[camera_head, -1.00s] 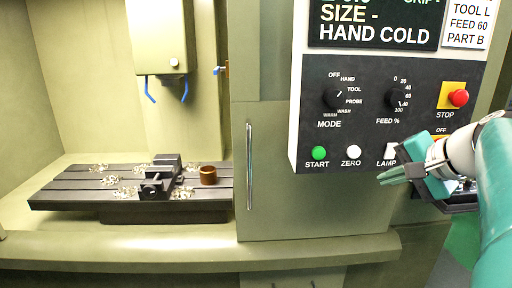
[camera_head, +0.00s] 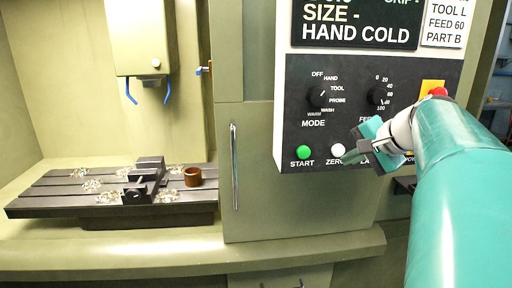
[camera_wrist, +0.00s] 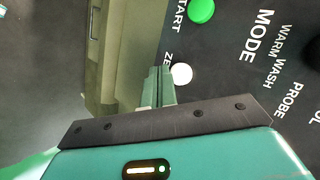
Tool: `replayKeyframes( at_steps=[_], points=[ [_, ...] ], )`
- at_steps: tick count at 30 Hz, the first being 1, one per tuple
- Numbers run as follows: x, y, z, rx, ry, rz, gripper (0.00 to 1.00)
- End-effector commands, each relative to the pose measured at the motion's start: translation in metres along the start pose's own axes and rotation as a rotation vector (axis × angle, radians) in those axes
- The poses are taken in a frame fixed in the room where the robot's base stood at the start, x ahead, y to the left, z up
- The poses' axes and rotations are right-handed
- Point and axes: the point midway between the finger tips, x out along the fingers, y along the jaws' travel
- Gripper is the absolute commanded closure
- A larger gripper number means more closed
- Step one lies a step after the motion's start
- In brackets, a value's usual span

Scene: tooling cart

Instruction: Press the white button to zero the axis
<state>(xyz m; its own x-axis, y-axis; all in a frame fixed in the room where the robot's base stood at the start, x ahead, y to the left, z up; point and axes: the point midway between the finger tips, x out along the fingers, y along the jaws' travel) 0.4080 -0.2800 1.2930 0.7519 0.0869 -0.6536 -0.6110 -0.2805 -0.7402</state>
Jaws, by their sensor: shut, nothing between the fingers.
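The white ZERO button (camera_head: 337,149) is a small round button on the black control panel, right of the green START button (camera_head: 303,152). My gripper (camera_head: 350,156) is shut and empty, its tips just right of and slightly below the white button in the head view. In the wrist view the white button (camera_wrist: 181,74) is partly behind the shut fingers (camera_wrist: 160,84), directly beside their tips. I cannot tell whether the tips touch it. The ZERO label is partly covered in both views.
The MODE knob (camera_head: 319,97) and FEED knob (camera_head: 379,95) sit above the buttons. A red STOP button (camera_head: 438,91) is at the right, partly behind my arm. The cabinet door handle (camera_head: 235,167) and machine table (camera_head: 60,193) with vise are left.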

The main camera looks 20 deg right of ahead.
Motion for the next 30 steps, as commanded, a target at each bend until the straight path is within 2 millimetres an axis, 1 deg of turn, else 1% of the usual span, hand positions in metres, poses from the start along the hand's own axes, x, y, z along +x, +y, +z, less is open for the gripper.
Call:
replayKeyframes(
  at_steps=[3,7,30],
  points=[
    [0.0068,-0.0042,-0.0048,0.000,-0.002,0.001,1.00],
    [0.0098,-0.0069,-0.0069,0.000,-0.001,0.000,1.00],
    [0.0100,-0.0068,-0.0071,0.000,0.000,0.001,1.00]
  ],
)
